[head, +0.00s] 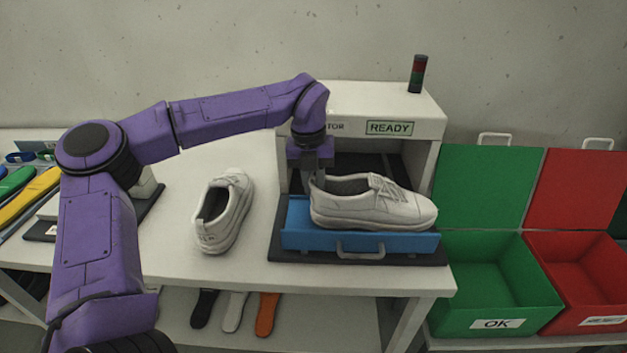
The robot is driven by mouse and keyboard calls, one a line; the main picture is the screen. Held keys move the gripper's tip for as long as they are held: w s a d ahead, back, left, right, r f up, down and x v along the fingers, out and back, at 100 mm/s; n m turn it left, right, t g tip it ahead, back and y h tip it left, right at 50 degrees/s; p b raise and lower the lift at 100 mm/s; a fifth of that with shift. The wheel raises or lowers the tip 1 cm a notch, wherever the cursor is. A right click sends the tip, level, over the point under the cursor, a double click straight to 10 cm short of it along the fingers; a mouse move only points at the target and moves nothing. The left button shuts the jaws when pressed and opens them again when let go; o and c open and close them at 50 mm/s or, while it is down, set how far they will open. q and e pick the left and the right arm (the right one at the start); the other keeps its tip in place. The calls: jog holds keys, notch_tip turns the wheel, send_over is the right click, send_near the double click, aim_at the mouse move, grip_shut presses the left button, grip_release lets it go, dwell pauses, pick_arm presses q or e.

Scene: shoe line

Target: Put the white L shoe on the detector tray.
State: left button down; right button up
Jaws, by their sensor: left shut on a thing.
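A white shoe (372,207) is at the blue detector tray (300,238), lying lengthwise with its toe to the right. I cannot tell whether its sole fully rests on the tray. My left gripper (318,172) points down from above and is shut on the heel end of this shoe. A second white shoe (226,210) stands on the white table left of the tray, its heel toward me. The small mark on its heel is too small to read, and no mark shows on the held shoe. My right gripper is out of view.
The detector (368,103) stands behind the tray, with a READY sign and a signal lamp (418,74) on top. A green OK bin (490,250) and a red bin (575,250) are at right. Colored insoles (30,192) lie at far left.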

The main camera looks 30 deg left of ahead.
pick_arm(q)
jog(key=c, duration=1)
grip_release()
jog(key=shift+f, duration=0.1)
jog(key=r, duration=0.8)
jog(key=a+r, duration=0.1)
jog(key=r, duration=0.4)
jog(key=shift+s+r, duration=0.1)
jog(key=shift+s, duration=0.15)
